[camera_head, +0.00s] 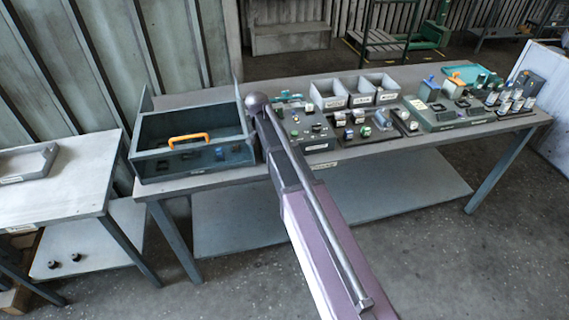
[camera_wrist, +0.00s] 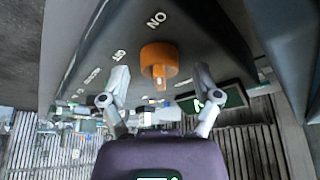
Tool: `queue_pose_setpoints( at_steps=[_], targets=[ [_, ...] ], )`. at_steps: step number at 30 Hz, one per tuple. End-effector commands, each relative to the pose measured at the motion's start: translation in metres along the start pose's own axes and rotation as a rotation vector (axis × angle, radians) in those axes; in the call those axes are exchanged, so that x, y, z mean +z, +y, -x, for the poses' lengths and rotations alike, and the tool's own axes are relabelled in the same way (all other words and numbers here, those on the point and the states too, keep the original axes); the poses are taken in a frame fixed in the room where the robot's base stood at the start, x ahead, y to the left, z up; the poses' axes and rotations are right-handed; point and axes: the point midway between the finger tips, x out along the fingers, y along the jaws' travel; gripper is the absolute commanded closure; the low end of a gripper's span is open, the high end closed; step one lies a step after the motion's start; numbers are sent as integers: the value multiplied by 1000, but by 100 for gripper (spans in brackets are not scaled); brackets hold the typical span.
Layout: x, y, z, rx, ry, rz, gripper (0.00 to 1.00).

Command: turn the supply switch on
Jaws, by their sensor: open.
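The supply switch, an orange round knob (camera_wrist: 158,60), sits on a dark grey box face (camera_wrist: 205,35) in the wrist view. The lettering appears turned over; I read ON above the knob and OFF to its left. A small light tab or mark shows on the knob's lower side. My gripper (camera_wrist: 162,76) is open, with one finger on each side of the knob in the picture. Gaps show between the knob and both fingers. I cannot tell how far the fingertips are from the box face. In the head view my arm hides the switch and gripper.
A long bench (camera_head: 350,164) holds a blue-grey open bin (camera_head: 190,160) with an orange handle, grey bins (camera_head: 362,98) and several small parts on panels. A side table (camera_head: 60,200) with a grey tray (camera_head: 28,165) stands at left. The floor in front of the bench is clear.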

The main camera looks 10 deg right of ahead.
Motion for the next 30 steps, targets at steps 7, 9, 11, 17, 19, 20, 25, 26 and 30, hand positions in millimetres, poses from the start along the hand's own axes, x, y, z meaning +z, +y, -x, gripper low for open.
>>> queue_pose_setpoints(
  at_steps=[7,9,11,17,19,20,25,26,30],
  targets=[
    [0,1,0,-33,0,80,19],
    [0,1,0,-48,0,114,19],
    [0,1,0,-61,0,146,19],
    [0,1,0,-107,0,259,19],
    [0,1,0,-123,0,298,19],
    [0,1,0,-130,0,315,19],
    [0,1,0,-168,0,406,19],
    [0,1,0,-175,-1,422,19],
    [0,1,0,-206,-1,497,19]
  ],
)
